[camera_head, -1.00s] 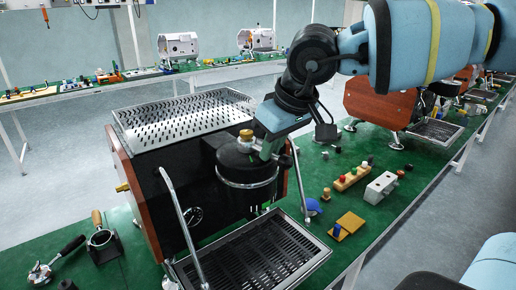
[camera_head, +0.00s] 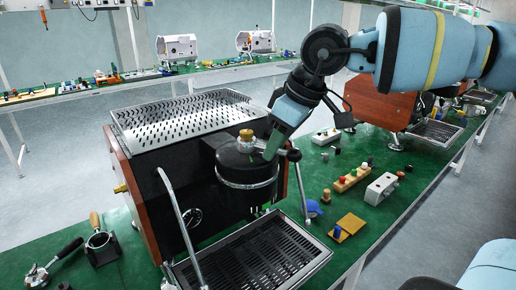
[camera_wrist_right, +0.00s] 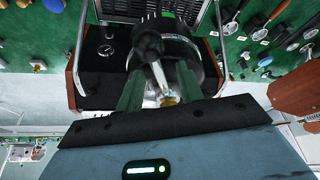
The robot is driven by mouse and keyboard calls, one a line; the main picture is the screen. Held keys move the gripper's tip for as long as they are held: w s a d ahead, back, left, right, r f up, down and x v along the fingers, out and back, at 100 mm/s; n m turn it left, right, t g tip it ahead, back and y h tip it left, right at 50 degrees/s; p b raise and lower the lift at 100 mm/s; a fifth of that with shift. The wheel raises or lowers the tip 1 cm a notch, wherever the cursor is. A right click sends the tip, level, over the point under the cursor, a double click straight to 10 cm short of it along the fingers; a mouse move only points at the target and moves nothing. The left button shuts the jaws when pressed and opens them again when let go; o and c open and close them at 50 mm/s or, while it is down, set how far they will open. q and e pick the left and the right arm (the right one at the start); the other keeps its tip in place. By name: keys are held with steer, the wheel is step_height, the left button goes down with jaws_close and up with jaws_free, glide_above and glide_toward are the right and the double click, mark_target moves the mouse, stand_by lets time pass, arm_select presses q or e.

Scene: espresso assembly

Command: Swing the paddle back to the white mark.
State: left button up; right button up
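The espresso machine (camera_head: 190,165) has a round black group head (camera_head: 246,172) with a brass knob (camera_head: 246,135) on top. The paddle (camera_head: 292,155), a short lever with a black end, sticks out from the top of the group head on the right. In the right wrist view its black knob (camera_wrist_right: 147,42) lies ahead of and between the two green fingers. My right gripper (camera_head: 270,152) is at the paddle, its fingers spread apart in the wrist view (camera_wrist_right: 160,88). I cannot tell whether a finger touches the paddle. I cannot make out the white mark. My left gripper is not in view.
A slotted drip tray (camera_head: 255,255) lies before the machine, with upright metal rods beside it. A portafilter (camera_head: 100,240) stands at left. A block with coloured buttons (camera_head: 352,179), a grey box (camera_head: 381,188) and a tan pad (camera_head: 348,225) lie at right.

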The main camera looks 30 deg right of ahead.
steer(key=v, duration=0.8)
steer(key=shift+f, duration=0.1)
